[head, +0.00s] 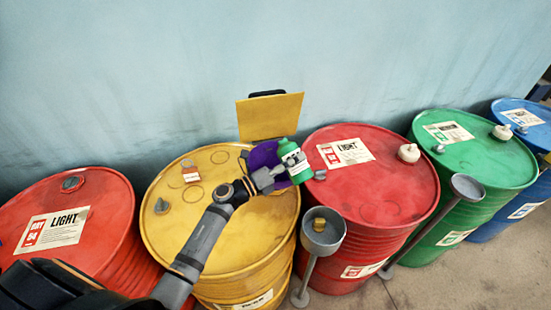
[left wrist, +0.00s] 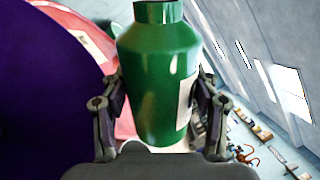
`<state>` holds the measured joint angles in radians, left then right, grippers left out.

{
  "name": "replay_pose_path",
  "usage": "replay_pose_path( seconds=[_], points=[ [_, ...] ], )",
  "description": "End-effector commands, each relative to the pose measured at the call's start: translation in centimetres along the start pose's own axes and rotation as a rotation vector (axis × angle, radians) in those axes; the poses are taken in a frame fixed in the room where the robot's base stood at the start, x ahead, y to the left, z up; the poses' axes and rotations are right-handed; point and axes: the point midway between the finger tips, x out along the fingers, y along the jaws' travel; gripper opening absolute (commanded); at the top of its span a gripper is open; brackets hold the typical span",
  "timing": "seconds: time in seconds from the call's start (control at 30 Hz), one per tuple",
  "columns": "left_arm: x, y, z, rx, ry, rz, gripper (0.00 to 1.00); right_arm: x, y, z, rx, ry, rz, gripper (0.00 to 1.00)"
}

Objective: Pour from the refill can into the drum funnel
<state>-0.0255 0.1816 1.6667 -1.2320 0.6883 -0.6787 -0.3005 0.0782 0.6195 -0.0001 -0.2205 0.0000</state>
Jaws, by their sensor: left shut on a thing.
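The refill can is a green bottle (head: 295,162) with a pale label, held over the right edge of the yellow drum (head: 215,235). My left gripper (head: 278,173) is shut around its body; the left wrist view shows a finger on each side of the bottle (left wrist: 160,75). The bottle's neck leans slightly left in the head view. The purple funnel (head: 262,157) is just left of the bottle, partly hidden by the gripper, and fills the left side of the left wrist view (left wrist: 45,90). No liquid stream shows. My right gripper is not in view.
Red drums (head: 375,190) (head: 100,205) stand on either side of the yellow one. Green (head: 480,160) and blue (head: 525,125) drums stand farther right. A yellow board (head: 268,115) is behind the funnel. Grey stands (head: 323,240) (head: 467,188) are in front of the drums.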

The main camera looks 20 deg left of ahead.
Motion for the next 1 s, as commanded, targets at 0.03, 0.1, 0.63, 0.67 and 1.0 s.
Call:
replay_pose_path(
  seconds=[0.03,0.1,0.63,0.67,1.0],
  points=[
    [0.1,-0.2,0.0,-0.030,-0.007,-0.001,0.10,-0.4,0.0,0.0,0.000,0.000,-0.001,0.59],
    [0.1,-0.1,-0.1,-0.076,-0.015,-0.001,0.10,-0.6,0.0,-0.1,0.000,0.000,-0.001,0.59],
    [0.2,-0.9,0.2,-0.270,-0.050,-0.001,0.10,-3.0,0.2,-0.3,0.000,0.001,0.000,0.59],
    [0.2,-0.8,0.1,-0.274,-0.051,-0.001,0.10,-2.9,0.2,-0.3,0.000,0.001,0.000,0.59],
    [0.1,-0.5,0.3,-0.320,-0.059,-0.001,0.10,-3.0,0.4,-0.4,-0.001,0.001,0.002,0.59]
  ],
)
